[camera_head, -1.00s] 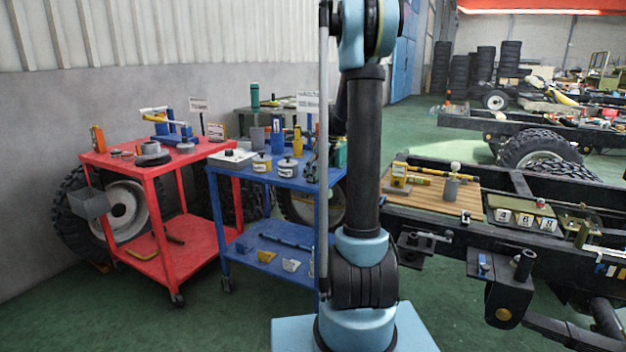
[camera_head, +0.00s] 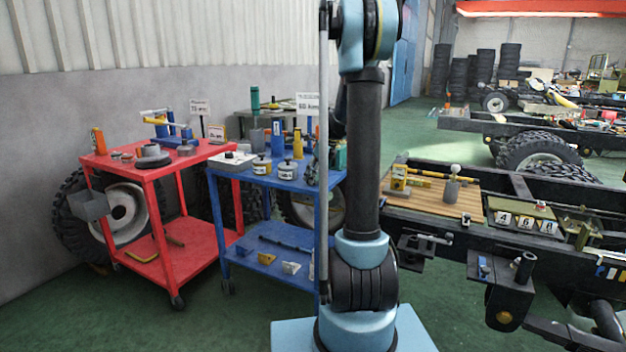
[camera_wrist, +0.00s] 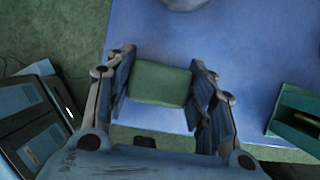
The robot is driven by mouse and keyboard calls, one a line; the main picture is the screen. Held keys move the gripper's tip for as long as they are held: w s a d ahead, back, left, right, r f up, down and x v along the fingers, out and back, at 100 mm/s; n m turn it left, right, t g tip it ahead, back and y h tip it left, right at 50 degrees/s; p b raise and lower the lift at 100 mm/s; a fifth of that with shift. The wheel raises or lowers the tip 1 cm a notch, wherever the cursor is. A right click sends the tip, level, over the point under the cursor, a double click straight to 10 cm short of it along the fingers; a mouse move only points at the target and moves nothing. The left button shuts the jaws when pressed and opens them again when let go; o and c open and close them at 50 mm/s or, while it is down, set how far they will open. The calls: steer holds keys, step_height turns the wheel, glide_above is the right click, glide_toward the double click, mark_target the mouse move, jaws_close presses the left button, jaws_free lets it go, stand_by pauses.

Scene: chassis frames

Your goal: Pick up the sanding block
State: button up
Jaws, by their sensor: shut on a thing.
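A green block, which looks like the sanding block (camera_wrist: 160,83), shows in the wrist view between the two fingers of my gripper (camera_wrist: 160,88). The fingers are shut on its left and right sides. Below it in the wrist view is a blue surface (camera_wrist: 255,50). I cannot tell whether the block touches that surface or is clear of it. In the head view my arm hides part of the blue cart (camera_head: 262,182), and neither my gripper nor the held block can be made out there.
A dark green open-topped object (camera_wrist: 300,125) stands at the right in the wrist view. In the head view the blue cart carries tins (camera_head: 285,169) and bottles. A red cart (camera_head: 150,170) stands to its left, and a truck chassis with a wooden board (camera_head: 430,199) to the right.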

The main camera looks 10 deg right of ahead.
step_height(320, 180, up, 10)
steer(key=shift+f, duration=0.2)
stand_by(0.3)
steer(key=shift+o, duration=0.7)
